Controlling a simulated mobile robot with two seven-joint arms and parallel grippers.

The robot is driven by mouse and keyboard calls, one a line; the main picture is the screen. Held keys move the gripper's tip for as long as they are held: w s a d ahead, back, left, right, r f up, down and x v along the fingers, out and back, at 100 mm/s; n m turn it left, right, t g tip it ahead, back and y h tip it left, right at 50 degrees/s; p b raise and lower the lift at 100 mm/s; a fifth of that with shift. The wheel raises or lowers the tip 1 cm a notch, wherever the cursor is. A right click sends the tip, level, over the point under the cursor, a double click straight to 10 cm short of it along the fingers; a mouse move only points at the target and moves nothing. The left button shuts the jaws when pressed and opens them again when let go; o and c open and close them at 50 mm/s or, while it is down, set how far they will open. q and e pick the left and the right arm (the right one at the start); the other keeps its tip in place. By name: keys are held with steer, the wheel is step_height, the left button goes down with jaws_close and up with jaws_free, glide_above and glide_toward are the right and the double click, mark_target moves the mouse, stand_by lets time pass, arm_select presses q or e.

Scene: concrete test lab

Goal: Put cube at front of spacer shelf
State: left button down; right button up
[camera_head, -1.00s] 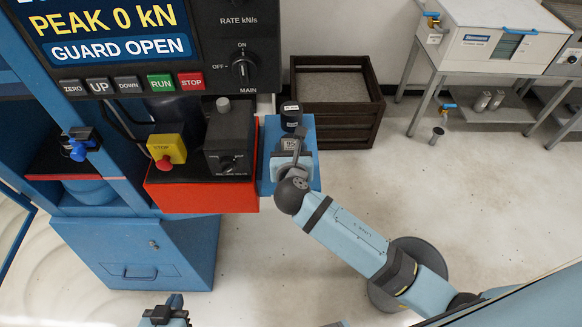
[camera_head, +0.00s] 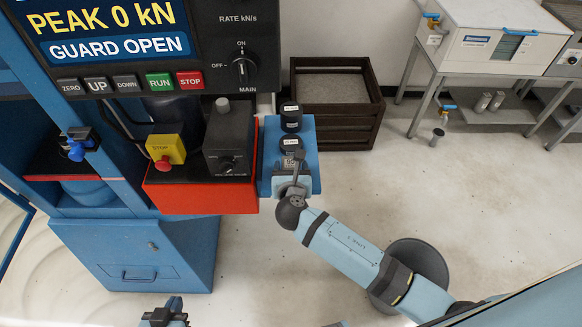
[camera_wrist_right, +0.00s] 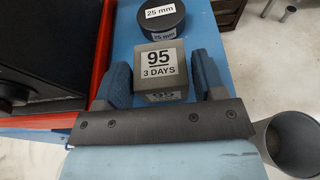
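The grey cube (camera_wrist_right: 140,98), labelled "95 3 DAYS", sits between the fingers of my right gripper (camera_wrist_right: 160,82) in the wrist view. In the head view the cube (camera_head: 289,163) is partly hidden by my right gripper (camera_head: 293,178). It is at the near part of the blue spacer shelf (camera_head: 309,160), in front of a black round spacer (camera_head: 292,144); whether it touches the shelf is hidden. Another black spacer (camera_head: 291,118) stands farther back. My left gripper (camera_head: 166,314) shows only partly at the bottom edge.
A red-sided base (camera_head: 200,200) with a black control box (camera_head: 229,140) and yellow stop button (camera_head: 166,148) borders the shelf on the left. A dark wooden crate (camera_head: 335,125) stands behind. A grey bin (camera_head: 420,262) stands on the floor beneath my right arm.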

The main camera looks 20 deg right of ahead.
steer(key=shift+o, duration=0.8)
steer(key=shift+s+r, duration=0.15)
steer(key=v, duration=1.1)
steer(key=shift+s+r, duration=0.15)
steer(key=shift+s, duration=0.15)
steer(key=shift+a, duration=0.1)
